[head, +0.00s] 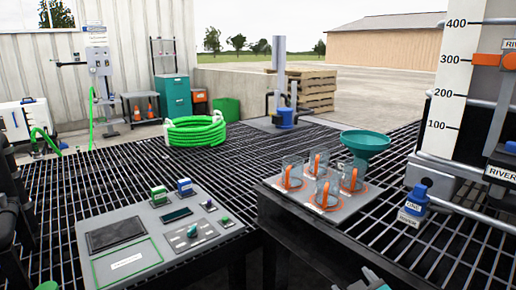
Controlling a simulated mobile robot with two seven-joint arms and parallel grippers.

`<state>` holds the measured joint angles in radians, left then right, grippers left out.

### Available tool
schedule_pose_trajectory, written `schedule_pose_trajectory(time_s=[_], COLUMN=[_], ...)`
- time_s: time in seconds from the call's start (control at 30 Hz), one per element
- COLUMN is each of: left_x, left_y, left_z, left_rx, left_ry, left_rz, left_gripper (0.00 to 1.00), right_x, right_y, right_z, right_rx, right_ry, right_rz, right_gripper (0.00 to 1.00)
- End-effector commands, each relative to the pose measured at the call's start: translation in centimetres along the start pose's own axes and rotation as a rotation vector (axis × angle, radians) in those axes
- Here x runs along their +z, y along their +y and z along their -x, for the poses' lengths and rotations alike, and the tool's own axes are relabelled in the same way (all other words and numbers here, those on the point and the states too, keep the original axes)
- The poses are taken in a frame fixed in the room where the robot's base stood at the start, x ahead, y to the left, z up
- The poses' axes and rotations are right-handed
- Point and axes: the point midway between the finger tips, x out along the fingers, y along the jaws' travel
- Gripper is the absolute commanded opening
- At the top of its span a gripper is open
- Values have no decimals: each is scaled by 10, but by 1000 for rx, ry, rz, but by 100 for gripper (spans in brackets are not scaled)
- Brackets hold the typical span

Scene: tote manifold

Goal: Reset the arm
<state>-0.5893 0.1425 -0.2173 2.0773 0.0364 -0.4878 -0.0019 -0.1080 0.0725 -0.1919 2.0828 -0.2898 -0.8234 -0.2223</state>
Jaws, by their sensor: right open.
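My left gripper is not in view.
A grey control panel (118,231) lies on the grated bench at left. A teal funnel (366,143) stands behind the jugs. A scaled white column (448,90) and a blue-handled valve (415,200) stand at right. Coiled green hose (196,131) lies farther back.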

Motion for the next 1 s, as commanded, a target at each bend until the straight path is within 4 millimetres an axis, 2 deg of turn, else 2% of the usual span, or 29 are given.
schedule_pose_trajectory(time_s=[0.03,0.2,0.43,0.5,0.7,1.0], left_x=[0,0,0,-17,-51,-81], left_y=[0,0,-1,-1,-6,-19], left_z=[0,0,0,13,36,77], left_rx=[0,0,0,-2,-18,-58], left_ry=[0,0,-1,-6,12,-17], left_rz=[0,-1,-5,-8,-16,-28], left_gripper=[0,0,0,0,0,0], right_x=[26,83,138,120,100,67], right_y=[-24,-82,-133,-119,-96,-58], right_z=[9,44,98,104,118,146], right_rx=[-63,-216,-344,-336,-317,-286], right_ry=[-18,-53,-124,-118,-127,-139], right_rz=[-46,-221,-445,-450,-439,-423], right_gripper=[64,64,64,64,64,64])
